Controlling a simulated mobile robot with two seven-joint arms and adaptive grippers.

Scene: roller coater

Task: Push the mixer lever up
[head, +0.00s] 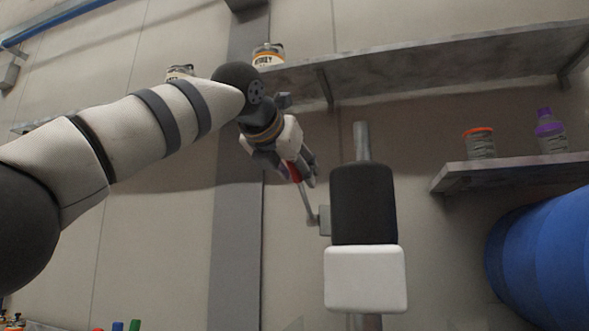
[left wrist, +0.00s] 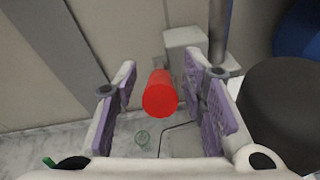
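The mixer (head: 363,205) has a black upper body, a white block below it and a grey post behind. Its lever (head: 306,202) is a thin grey rod that rises to the upper left from a small bracket on the mixer's left side. The lever ends in a red handle (head: 293,172). My left gripper (head: 301,174) is at the red handle. In the left wrist view the handle (left wrist: 160,95) stands between the two open purple-padded fingers (left wrist: 165,105), with a gap visible on both sides. My right gripper is not in view.
A grey shelf (head: 430,62) runs along the wall above, with a can (head: 267,55) on it. A lower shelf (head: 510,173) at right holds a jar (head: 480,143) and a purple-capped bottle (head: 550,131). A large blue drum (head: 545,255) stands at right. The wall left of the lever is clear.

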